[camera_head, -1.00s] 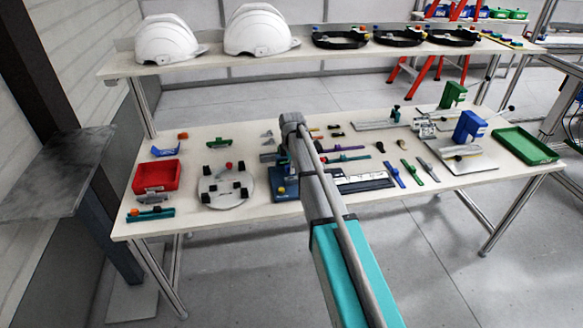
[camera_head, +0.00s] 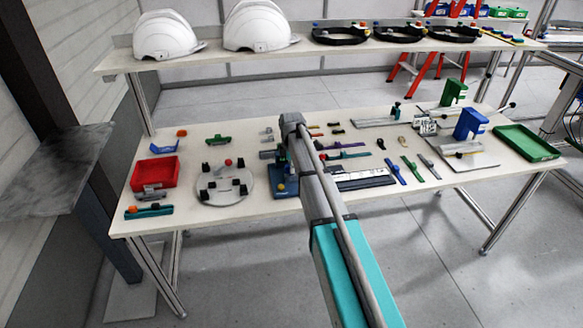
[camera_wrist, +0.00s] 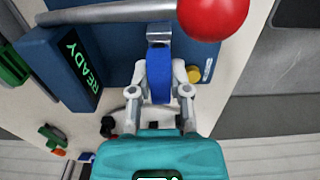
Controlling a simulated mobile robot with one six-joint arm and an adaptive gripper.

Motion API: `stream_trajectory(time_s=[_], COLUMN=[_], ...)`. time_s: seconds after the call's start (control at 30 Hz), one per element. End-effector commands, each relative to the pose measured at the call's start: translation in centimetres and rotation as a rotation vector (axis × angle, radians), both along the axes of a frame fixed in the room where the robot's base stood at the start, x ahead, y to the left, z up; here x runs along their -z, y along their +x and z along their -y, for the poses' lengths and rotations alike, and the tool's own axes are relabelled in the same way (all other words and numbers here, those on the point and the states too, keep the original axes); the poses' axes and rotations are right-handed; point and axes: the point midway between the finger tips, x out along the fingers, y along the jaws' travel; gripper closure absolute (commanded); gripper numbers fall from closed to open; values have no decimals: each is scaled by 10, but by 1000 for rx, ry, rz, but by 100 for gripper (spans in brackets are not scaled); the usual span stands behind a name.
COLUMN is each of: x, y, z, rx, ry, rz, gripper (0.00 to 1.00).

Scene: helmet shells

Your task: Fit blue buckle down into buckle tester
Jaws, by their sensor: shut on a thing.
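The buckle tester is a blue block (camera_wrist: 122,68) with a dark screen (camera_wrist: 78,62) that reads READY in green. It carries a grey lever with a red ball knob (camera_wrist: 213,12) and a yellow button (camera_wrist: 194,74). In the head view the tester (camera_head: 283,188) stands near the table's front, partly behind my arm. My gripper (camera_wrist: 159,72) is shut on the blue buckle (camera_wrist: 159,84), a narrow upright piece between its fingers. The buckle's far end meets or overlaps a small metal piece (camera_wrist: 158,33) on the tester. I cannot tell how deep it sits.
A round grey plate (camera_head: 224,194) with black blocks and a red tray (camera_head: 157,170) lie left of the tester. A flat black-and-white fixture (camera_head: 362,180) and several coloured strips lie to its right. A green tray (camera_head: 526,142) is at the far right.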

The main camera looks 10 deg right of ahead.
Motion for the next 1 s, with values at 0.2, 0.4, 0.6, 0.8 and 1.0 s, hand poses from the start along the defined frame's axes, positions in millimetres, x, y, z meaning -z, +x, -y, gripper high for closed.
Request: stream_trajectory(time_s=[0.2,0.4,0.6,0.8,1.0], x=[5,8,12,15,14], y=[0,0,0,0,0], z=[0,0,0,0,0], rx=[0,0,0,0,0], ry=[0,0,0,0,0], rz=[0,0,0,0,0], gripper=[100,100,100,100,38])
